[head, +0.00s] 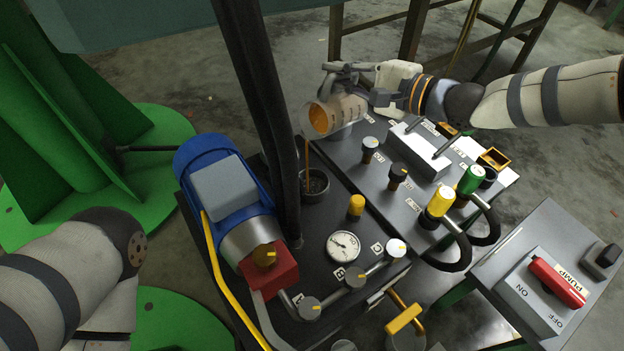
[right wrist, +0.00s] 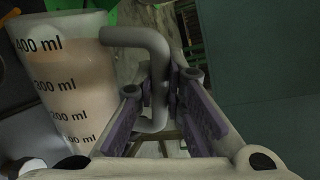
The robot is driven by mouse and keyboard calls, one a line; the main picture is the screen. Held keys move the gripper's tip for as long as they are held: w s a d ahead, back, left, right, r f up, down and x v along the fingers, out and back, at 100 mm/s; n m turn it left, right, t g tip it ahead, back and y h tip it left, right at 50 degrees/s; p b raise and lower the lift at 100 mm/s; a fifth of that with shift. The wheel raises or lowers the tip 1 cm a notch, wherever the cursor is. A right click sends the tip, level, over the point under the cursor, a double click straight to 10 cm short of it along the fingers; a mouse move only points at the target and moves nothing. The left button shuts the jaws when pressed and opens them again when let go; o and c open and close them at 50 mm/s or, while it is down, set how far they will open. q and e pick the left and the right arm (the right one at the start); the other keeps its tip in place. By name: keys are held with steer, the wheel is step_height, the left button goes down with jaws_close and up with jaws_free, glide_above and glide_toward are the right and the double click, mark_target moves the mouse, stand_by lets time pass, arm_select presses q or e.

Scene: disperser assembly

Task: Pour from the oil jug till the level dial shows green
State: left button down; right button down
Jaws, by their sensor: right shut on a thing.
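The oil jug (head: 343,108) is tilted to the left in the head view, and a thin stream of orange oil (head: 307,152) runs down from its mouth. The stream falls toward the dark round filler opening (head: 315,184) on the machine top. My right gripper (head: 343,72) is shut on the jug's handle. In the right wrist view the grey handle (right wrist: 152,70) sits between the fingers, and the jug wall (right wrist: 70,85) shows ml marks. The round white level dial (head: 343,246) is in front; its needle and any colour are too small to read. My left gripper is out of frame.
A blue motor (head: 225,170) and a dark upright post stand left of the filler opening. Valve knobs, a yellow cap (head: 356,205), and yellow and green hose fittings (head: 440,201) stand to the right. The pump switch box (head: 545,285) is at the lower right.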

steer(key=shift+s+a+n+p, duration=0.25)
steer(key=shift+n+p, duration=0.25)
steer(key=shift+p, duration=0.5)
stand_by(2.2)
